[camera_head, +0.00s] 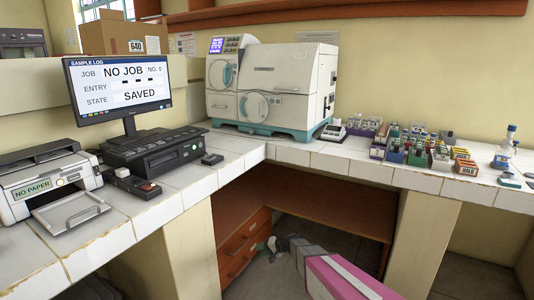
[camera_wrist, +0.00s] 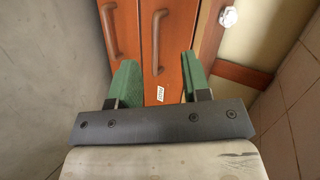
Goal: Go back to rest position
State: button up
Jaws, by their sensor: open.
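My gripper (camera_head: 264,246) is low in the head view, in front of the wooden drawers below the counter. Its two green fingers show in the wrist view (camera_wrist: 158,78), spread apart with nothing between them. The drawer fronts (camera_wrist: 175,40) with brown handles lie beyond the fingertips; whether they touch cannot be told. My arm reaches in from the bottom right of the head view. The drawers (camera_head: 243,240) look shut.
The white tiled counter (camera_head: 340,154) runs above my gripper. It bears a white incubator (camera_head: 270,85), a monitor (camera_head: 118,85) reading SAVED, a printer (camera_head: 45,185), racks of vials (camera_head: 425,150) and a bottle (camera_head: 505,148). Open floor (camera_head: 345,235) lies under the counter.

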jog(key=s+d+r+n+g+h, duration=0.1)
jog(key=s+d+r+h, duration=0.4)
jog(key=s+d+r, duration=0.3)
jog(key=s+d+r+n+g+h, duration=0.1)
jog(key=s+d+r+g+h, duration=0.1)
jog(key=s+d+r+h, duration=0.4)
jog(key=s+d+r, duration=0.3)
jog(key=s+d, duration=0.4)
jog(key=s, duration=0.2)
jog(key=shift+s+h, duration=0.2)
jog(key=shift+h, duration=0.1)
jog(key=shift+r, duration=0.1)
